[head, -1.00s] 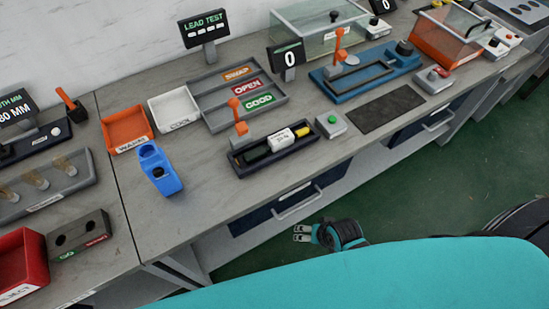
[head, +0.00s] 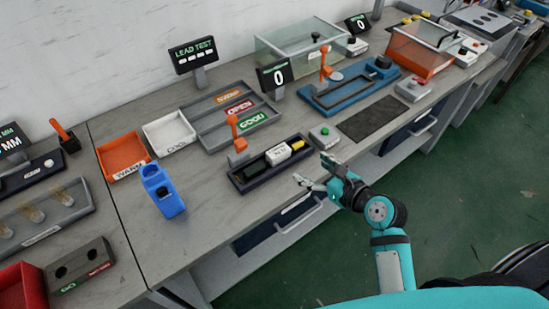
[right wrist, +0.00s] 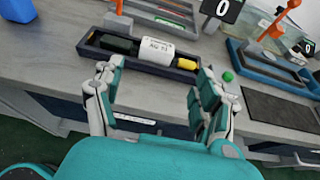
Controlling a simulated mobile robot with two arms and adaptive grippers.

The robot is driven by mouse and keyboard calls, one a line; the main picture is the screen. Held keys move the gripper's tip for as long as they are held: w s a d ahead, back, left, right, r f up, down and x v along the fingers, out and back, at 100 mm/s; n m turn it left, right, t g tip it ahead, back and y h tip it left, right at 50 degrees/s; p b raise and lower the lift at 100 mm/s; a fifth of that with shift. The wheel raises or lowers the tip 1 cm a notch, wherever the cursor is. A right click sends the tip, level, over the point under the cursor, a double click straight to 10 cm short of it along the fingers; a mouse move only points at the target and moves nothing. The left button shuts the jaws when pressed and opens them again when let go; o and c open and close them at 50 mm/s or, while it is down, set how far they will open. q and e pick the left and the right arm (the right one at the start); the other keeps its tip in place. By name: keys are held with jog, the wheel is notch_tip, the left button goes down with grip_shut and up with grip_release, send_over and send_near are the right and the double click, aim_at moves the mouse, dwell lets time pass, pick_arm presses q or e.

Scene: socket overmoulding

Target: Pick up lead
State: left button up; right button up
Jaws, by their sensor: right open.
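The lead (head: 278,154) lies in a dark tray-like fixture (head: 238,181) with an orange lever on the bench. It has a white labelled middle, a dark part at its left and a yellow end at its right. It also shows in the right wrist view (right wrist: 153,51), lying across the picture beyond my fingers. My right gripper (head: 312,170) is open and empty at the bench's front edge, just in front of the fixture and apart from the lead. In the right wrist view its two fingers (right wrist: 156,76) stand wide apart. My left gripper is not in view.
A small box with a green button (head: 324,134) stands right of the fixture, beside a dark mat (head: 372,119). A blue holder (head: 162,190) stands to the left. Sorting trays (head: 203,118) and a blue lever fixture (head: 350,92) are behind. The bench between holder and fixture is clear.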

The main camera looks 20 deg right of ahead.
aim_at(278, 150)
jog(key=x, duration=1.4)
jog(key=shift+f, duration=0.2)
jog(key=shift+s, duration=0.15)
jog(key=c, duration=1)
jog(key=shift+r+p, duration=0.15)
jog(key=shift+p, duration=0.15)
